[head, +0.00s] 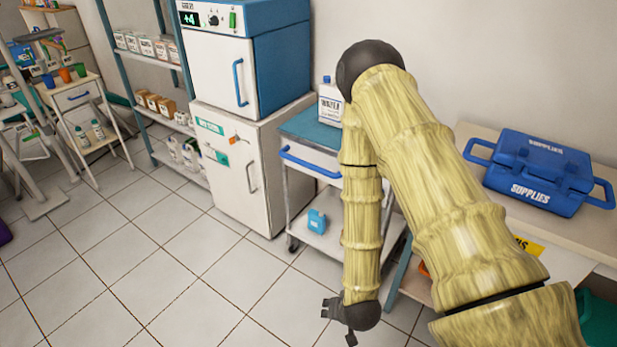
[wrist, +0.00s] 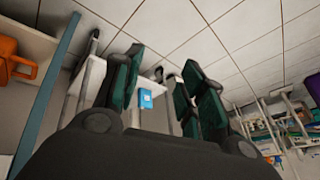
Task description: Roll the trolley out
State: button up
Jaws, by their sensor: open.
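The trolley (head: 297,182) stands against the wall between the white cabinet and the side table. It has a blue top, a blue push handle (head: 311,163) facing the room, a lower shelf and castors. A white bottle (head: 331,101) stands on its top and a small blue container (head: 317,221) on its lower shelf. My arm hides its right side. My gripper (head: 338,322) is open and empty, low in front of the trolley and apart from the handle. In the wrist view my open fingers (wrist: 158,90) show, with the blue container (wrist: 146,98) visible between them.
The white cabinet (head: 236,170) with a blue-sided unit (head: 222,70) on it stands close at the trolley's left. A side table (head: 474,140) with a blue supplies case (head: 540,172) is at the right. Open tiled floor (head: 190,270) lies in front and left. Another small trolley (head: 75,97) stands far left.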

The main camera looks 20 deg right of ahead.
jog(key=w+m+t+b, duration=0.35)
jog(key=w+b, duration=0.25)
jog(key=w, duration=0.7)
jog(key=m+t+h+b, duration=0.3)
jog(key=m+t+b, duration=0.65)
jog(key=b, duration=0.35)
send_near(307, 165)
jog(key=f, duration=0.1)
jog(key=shift+t, duration=0.4)
jog(key=w, duration=0.3)
jog(key=w+d+b, duration=0.1)
jog(key=w, duration=0.3)
jog(key=w+d+r, duration=0.1)
jog(key=w, duration=0.3)
jog(key=shift+b, duration=0.4)
jog(key=shift+a, duration=0.1)
grip_shut()
